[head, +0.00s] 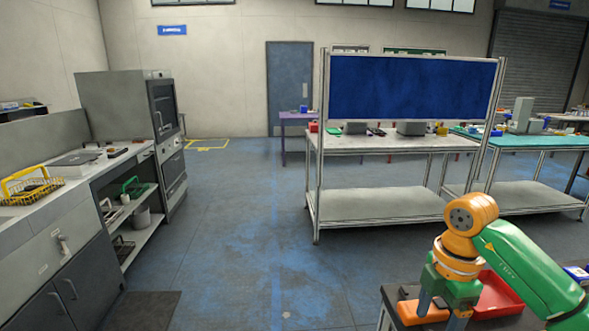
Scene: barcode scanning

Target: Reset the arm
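My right arm, green with orange joints, comes in from the lower right. Its gripper (441,312) points down over the table (389,296) in the lower right corner. Its two grey-blue fingers stand apart, and the picture's bottom edge cuts off their tips. An orange thing (408,314) on that table shows behind and between the fingers; I cannot tell whether they touch it. My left arm and gripper are not in view.
A red tray (505,296) lies on the near table, partly behind my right arm. A workbench with a blue panel (410,88) stands beyond. A counter with a yellow basket (30,188) is at the left. The floor (255,240) between is clear.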

